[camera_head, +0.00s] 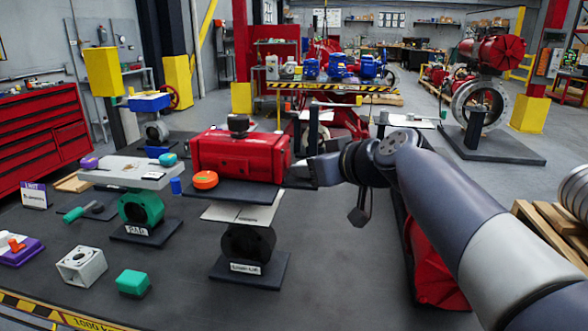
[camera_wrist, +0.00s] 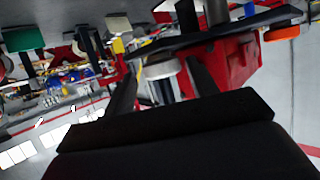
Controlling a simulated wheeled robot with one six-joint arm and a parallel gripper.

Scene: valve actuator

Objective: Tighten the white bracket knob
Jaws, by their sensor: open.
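A white round knob (camera_wrist: 162,68) shows in the wrist view, close to the dark bracket plate (camera_wrist: 225,36). It lies between the two dark fingers of my gripper (camera_wrist: 160,72), which are apart. I cannot tell whether either finger touches it. The wrist picture appears upside down. In the head view my gripper (camera_head: 304,170) is at the right end of the red actuator (camera_head: 240,155), just over the bracket plate (camera_head: 240,192). The white knob cannot be made out there. An orange knob (camera_head: 205,180) sits on the plate's left part; it also shows in the wrist view (camera_wrist: 282,33).
A green valve (camera_head: 140,207) under a grey plate stands to the left. A white block (camera_head: 82,265) and a green block (camera_head: 133,282) lie on the dark table. A red part (camera_head: 437,270) is below my arm. A wooden pallet (camera_head: 548,238) is at the right.

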